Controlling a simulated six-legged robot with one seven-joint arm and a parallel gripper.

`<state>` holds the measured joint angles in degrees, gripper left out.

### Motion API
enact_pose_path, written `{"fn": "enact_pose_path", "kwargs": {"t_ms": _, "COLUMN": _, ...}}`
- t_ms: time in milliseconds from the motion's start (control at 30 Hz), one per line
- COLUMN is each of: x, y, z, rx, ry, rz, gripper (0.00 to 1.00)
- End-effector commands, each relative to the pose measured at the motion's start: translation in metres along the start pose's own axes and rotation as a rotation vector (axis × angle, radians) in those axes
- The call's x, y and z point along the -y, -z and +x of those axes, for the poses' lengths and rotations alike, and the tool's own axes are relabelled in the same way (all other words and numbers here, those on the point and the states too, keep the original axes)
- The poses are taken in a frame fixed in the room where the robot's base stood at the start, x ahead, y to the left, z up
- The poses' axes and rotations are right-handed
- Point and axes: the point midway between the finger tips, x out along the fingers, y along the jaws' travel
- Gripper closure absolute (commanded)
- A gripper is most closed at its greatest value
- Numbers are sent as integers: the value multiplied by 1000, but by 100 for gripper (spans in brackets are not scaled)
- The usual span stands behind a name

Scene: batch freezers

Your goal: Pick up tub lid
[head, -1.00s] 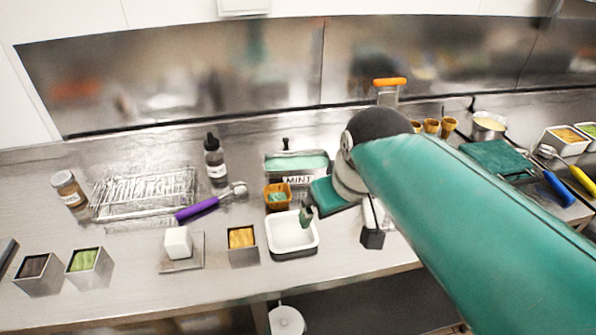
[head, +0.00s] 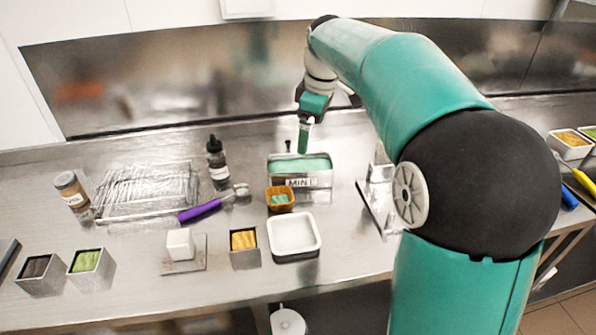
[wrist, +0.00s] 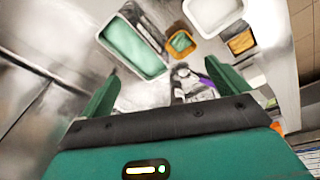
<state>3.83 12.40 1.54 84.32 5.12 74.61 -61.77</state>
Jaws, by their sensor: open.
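A small dark knob (head: 288,146) shows behind the mint tub (head: 332,182); it may be the tub lid's handle, but the lid's plate cannot be made out. The tub is rectangular, holds green ice cream and has a MINT label. My gripper (head: 304,138) points down above the tub's back edge, close to the knob in the picture. In the wrist view my gripper (wrist: 160,72) has its green fingers wide apart with nothing between them. The tub (wrist: 160,72) lies beyond the left finger there.
A small orange container (head: 281,207) and a white tray (head: 294,251) stand in front of the tub. A dropper bottle (head: 218,172) and a purple-handled scoop (head: 200,210) are to the left. The steel back wall (head: 180,80) rises behind.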

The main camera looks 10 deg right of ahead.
Motion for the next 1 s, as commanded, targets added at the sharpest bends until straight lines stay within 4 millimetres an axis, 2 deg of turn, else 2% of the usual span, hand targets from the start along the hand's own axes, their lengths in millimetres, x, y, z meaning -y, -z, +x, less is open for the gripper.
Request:
{"fn": "enact_pose_path", "kwargs": {"t_ms": 33, "x": -12, "y": 5, "z": 8, "rx": 3, "ry": 15, "rz": -35, "gripper": 0}}
{"fn": "enact_pose_path", "kwargs": {"t_ms": 200, "x": -43, "y": 18, "z": 32, "rx": 5, "ry": 65, "rz": -171, "gripper": 0}}
{"fn": "enact_pose_path", "kwargs": {"t_ms": 500, "x": -84, "y": 31, "z": 75, "rx": -8, "ry": 137, "rz": -381, "gripper": 0}}
{"fn": "enact_pose_path", "kwargs": {"t_ms": 767, "x": -90, "y": 33, "z": 94, "rx": -15, "ry": 156, "rz": -437, "gripper": 0}}
{"fn": "enact_pose_path", "kwargs": {"t_ms": 1000, "x": -82, "y": 32, "z": 138, "rx": -14, "ry": 158, "rz": -435, "gripper": 0}}
